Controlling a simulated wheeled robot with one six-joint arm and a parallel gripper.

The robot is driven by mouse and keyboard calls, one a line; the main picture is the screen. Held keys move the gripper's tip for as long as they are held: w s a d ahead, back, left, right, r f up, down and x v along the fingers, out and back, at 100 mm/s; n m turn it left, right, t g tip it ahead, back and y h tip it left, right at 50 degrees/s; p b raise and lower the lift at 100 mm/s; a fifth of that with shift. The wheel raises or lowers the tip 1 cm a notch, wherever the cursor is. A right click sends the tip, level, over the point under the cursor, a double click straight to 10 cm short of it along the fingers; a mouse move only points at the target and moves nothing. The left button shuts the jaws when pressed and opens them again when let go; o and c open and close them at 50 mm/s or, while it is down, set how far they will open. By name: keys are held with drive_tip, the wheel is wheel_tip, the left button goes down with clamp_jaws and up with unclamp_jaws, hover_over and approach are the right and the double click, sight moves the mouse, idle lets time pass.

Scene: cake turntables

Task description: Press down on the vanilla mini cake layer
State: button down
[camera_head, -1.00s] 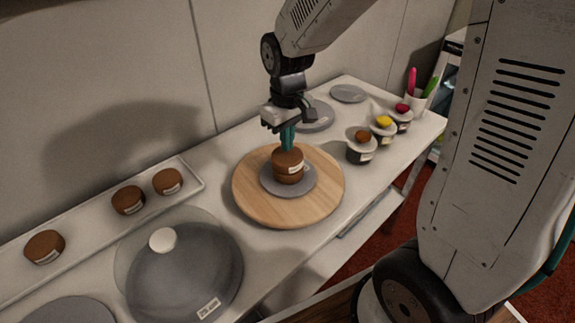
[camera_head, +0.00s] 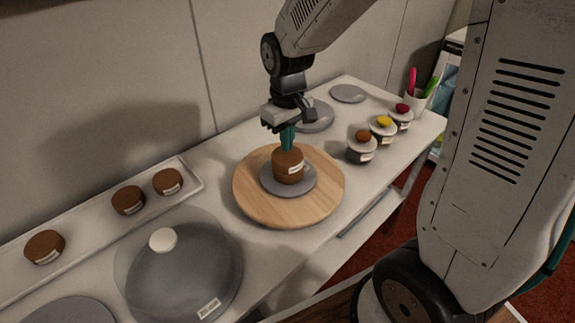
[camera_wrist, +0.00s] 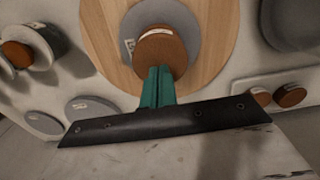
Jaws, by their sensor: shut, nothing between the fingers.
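A round brown cake layer (camera_head: 289,166) with a pale label sits on a grey disc (camera_head: 306,186) on the wooden turntable (camera_head: 255,210). I cannot read its label, so I cannot tell its flavour. My gripper (camera_head: 288,148) points down over it with its teal fingers shut and empty. The fingertips are at the cake's top, touching or nearly so. In the wrist view the cake top (camera_wrist: 160,48) shows just beyond the fingertips (camera_wrist: 158,72), which hide part of its near edge.
Several brown layers, such as one (camera_head: 168,181), sit on a white tray (camera_head: 90,240) at left. A clear dome (camera_head: 180,275) stands in front. Topped jars (camera_head: 361,150), grey discs (camera_head: 348,93) and a utensil cup (camera_head: 416,103) are at right.

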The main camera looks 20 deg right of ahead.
drive_tip(key=shift+s+f, duration=0.1)
drive_tip(key=shift+f, duration=0.95)
idle(0.5)
drive_tip(key=shift+r, duration=0.25)
idle(3.5)
wheel_tip(320, 180, up, 9)
idle(0.7)
idle(0.4)
drive_tip(key=s+d+r+m, duration=0.1)
drive_tip(key=s+r, duration=0.1)
drive_tip(key=s, duration=0.9)
drive_tip(key=s+d+r+m+t, duration=0.1)
drive_tip(key=s+d+r+m, duration=0.1)
drive_tip(key=s, duration=0.8)
drive_tip(key=shift+s+r+m, duration=0.3)
drive_tip(key=shift+s+r, duration=0.1)
drive_tip(key=shift+r, duration=0.4)
